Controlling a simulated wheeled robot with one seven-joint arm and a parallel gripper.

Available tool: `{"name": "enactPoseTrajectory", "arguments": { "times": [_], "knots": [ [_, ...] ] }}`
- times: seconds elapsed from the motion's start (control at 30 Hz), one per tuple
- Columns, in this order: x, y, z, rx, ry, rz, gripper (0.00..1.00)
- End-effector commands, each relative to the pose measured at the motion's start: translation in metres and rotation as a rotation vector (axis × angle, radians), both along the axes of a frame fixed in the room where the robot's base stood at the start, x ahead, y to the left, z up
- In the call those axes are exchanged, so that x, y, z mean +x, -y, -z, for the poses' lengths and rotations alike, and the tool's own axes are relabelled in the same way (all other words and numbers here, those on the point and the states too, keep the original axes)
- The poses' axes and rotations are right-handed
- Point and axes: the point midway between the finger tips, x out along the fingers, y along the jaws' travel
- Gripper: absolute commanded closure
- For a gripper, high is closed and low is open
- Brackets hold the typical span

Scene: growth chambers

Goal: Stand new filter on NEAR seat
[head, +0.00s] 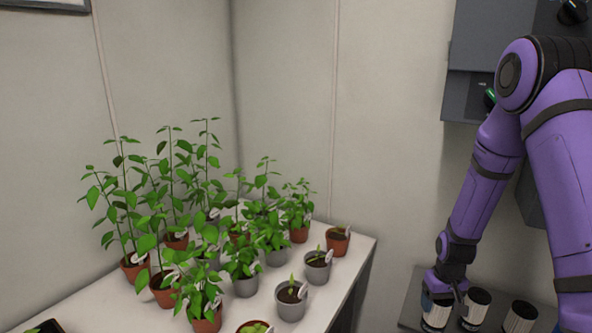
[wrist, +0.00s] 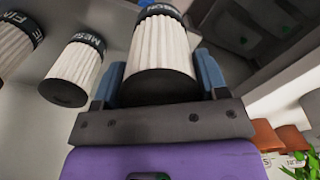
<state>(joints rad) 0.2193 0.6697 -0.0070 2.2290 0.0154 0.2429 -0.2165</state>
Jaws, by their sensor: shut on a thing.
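My gripper (head: 440,288) reaches down at the lower right of the head view. In the wrist view its blue fingers (wrist: 161,75) are shut on a white pleated filter (wrist: 160,62) with a dark lettered band. The held filter (head: 435,314) also shows in the head view, at the grey shelf; I cannot tell whether it touches the shelf. A second pleated filter (wrist: 74,74), its band reading "MESH", is beside it, apart from the fingers. A third filter (wrist: 18,40) with a "FINE" band is at the left edge. I cannot make out the NEAR seat in either view.
The grey shelf (head: 411,307) also carries a filter (head: 476,306) close to my gripper and another cylinder (head: 520,317) farther right. A white bench (head: 344,268) with several potted plants stands to the left. Grey wall equipment (head: 470,98) hangs behind my arm.

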Motion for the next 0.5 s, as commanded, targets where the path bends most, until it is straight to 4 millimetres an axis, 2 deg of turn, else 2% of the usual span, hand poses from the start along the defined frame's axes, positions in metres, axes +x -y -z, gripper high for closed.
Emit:
{"name": "enactPoseTrajectory", "arguments": {
  "times": [0.03, 0.1, 0.3, 0.5],
  "knots": [
    [0.014, -0.016, 0.001, -0.001, 0.002, -0.012, 0.61],
    [0.030, -0.036, 0.003, 0.000, 0.002, -0.017, 0.61],
    [0.060, -0.082, 0.005, 0.000, 0.000, -0.024, 0.61],
    [0.071, -0.102, 0.005, 0.001, 0.001, -0.023, 0.61]
  ]
}}
